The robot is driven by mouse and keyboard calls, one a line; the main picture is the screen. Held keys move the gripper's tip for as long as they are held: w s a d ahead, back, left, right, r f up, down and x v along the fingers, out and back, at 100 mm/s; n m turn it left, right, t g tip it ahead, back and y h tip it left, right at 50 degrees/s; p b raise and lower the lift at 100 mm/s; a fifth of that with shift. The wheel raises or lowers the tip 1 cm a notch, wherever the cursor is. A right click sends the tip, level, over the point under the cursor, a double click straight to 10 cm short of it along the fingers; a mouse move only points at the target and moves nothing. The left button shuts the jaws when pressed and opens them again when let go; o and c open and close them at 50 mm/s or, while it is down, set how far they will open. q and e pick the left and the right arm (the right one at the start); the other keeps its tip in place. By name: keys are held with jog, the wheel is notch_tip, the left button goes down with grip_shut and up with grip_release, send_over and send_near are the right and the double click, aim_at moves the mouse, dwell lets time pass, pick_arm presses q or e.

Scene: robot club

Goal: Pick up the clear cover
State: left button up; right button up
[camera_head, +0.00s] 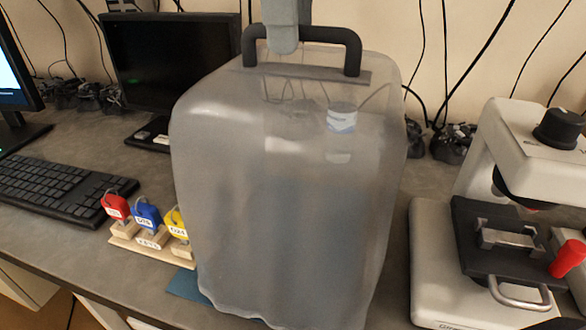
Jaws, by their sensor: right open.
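The clear cover (285,190) is a large, cloudy see-through box with rounded edges. It stands upright in the middle of the head view, over a blue mat (187,286) on the counter. A dark bar handle (340,36) is fixed on its top. My right gripper (284,45) comes down from the top edge at the left half of the handle's crossbar and overlaps it in the picture. It is open; I cannot tell whether it touches the bar. My left gripper is not in view.
Red, blue and yellow tagged padlocks (146,216) stand on a wooden stand close left of the cover. A keyboard (62,190) and dark monitor (170,70) are farther left. A white machine (440,270) with a red knob (568,258) stands right. Cables hang behind.

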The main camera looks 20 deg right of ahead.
jog(key=shift+w+d+f, duration=0.15)
jog(key=shift+w+f, duration=0.05)
jog(key=shift+f, duration=0.85)
grip_shut()
jog(key=shift+r, duration=0.1)
dwell(0.5)
